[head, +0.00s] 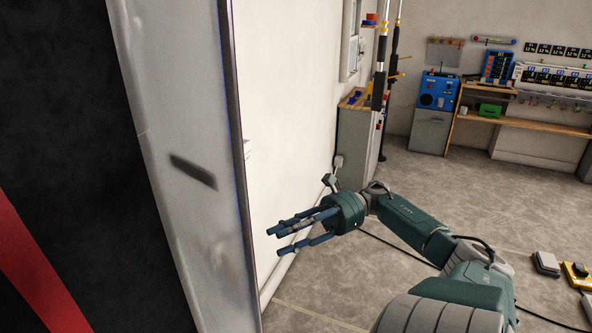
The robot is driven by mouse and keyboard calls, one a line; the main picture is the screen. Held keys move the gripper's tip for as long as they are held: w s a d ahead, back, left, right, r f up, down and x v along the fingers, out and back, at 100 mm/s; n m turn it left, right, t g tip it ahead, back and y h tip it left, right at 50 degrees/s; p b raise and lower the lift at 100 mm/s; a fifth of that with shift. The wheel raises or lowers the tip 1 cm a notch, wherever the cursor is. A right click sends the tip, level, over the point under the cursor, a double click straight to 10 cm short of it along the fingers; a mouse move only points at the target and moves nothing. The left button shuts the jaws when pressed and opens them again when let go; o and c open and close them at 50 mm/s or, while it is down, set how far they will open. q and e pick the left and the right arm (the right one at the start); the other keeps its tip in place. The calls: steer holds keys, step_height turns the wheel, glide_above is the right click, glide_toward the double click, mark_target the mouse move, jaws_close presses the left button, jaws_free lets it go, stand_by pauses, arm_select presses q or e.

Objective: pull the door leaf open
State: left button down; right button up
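A tall grey upright face (185,130) with a small dark slot (193,171) stands at the left in the head view. It looks like the edge of the door leaf, though it could be part of the frame. A dark panel with a red diagonal band (40,270) lies left of it. My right gripper (277,240) is to the right of the grey face, in front of the white wall. Its fingers point left, spread apart and empty, and appear not to touch the edge. No handle shows. My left gripper is out of view.
A white wall (290,120) runs behind the gripper. A grey cabinet (357,145) and tall poles stand beyond it. A workbench (530,124) and a blue machine (437,92) are at the back. Yellow and grey items (575,274) lie on the floor at right. The middle floor is mostly clear.

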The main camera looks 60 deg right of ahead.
steer(key=shift+v, duration=1.6)
